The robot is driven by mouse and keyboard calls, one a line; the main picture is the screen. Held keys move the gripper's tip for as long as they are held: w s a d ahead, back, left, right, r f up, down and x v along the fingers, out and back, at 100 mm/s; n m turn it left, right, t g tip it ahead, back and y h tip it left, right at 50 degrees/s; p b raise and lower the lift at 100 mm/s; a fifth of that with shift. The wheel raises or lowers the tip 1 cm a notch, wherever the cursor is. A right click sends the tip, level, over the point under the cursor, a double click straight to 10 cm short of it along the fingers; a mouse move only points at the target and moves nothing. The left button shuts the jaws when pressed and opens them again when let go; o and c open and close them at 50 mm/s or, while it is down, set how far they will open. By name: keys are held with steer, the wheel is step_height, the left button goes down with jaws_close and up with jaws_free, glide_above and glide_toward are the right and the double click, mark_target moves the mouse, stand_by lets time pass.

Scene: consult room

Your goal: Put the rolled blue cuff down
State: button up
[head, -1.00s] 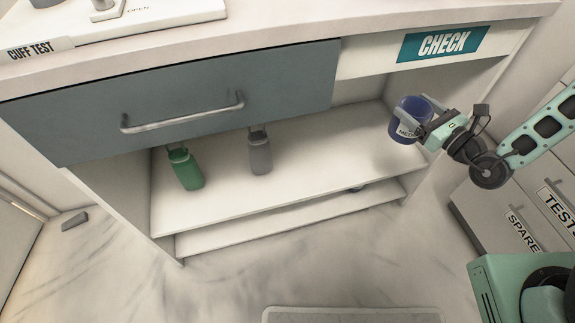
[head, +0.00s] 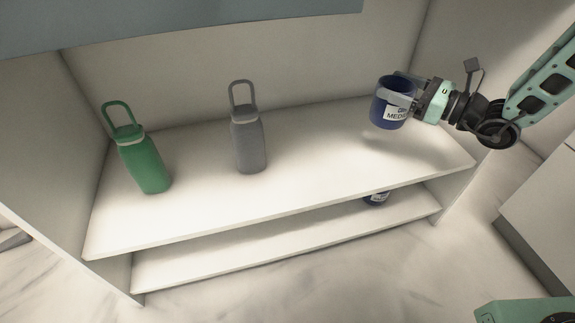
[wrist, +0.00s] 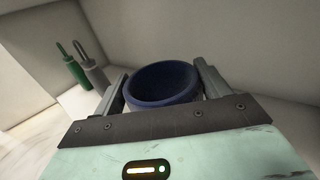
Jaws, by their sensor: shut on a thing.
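The rolled blue cuff (head: 390,103) is a dark blue cylinder with a white label reading partly "MEDI". My gripper (head: 401,94) is shut on it from the right and holds it upright over the right part of the upper shelf (head: 300,185). A shadow lies on the shelf below it, and the cuff appears a little above the surface. In the wrist view the cuff (wrist: 162,82) shows its round open top between the two fingers (wrist: 165,90).
A green bottle (head: 144,165) and a grey bottle (head: 249,143) stand on the upper shelf, left of the cuff. Free shelf room lies between the grey bottle and the cuff.

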steer(key=shift+w+a+f+g+b, duration=0.35)
steer(key=shift+a+f+b, duration=0.1)
steer(key=shift+b, duration=0.15)
step_height(320, 180, down, 10)
steer(key=b, duration=0.7)
steer(key=o, duration=1.1)
steer(key=shift+f, duration=0.1)
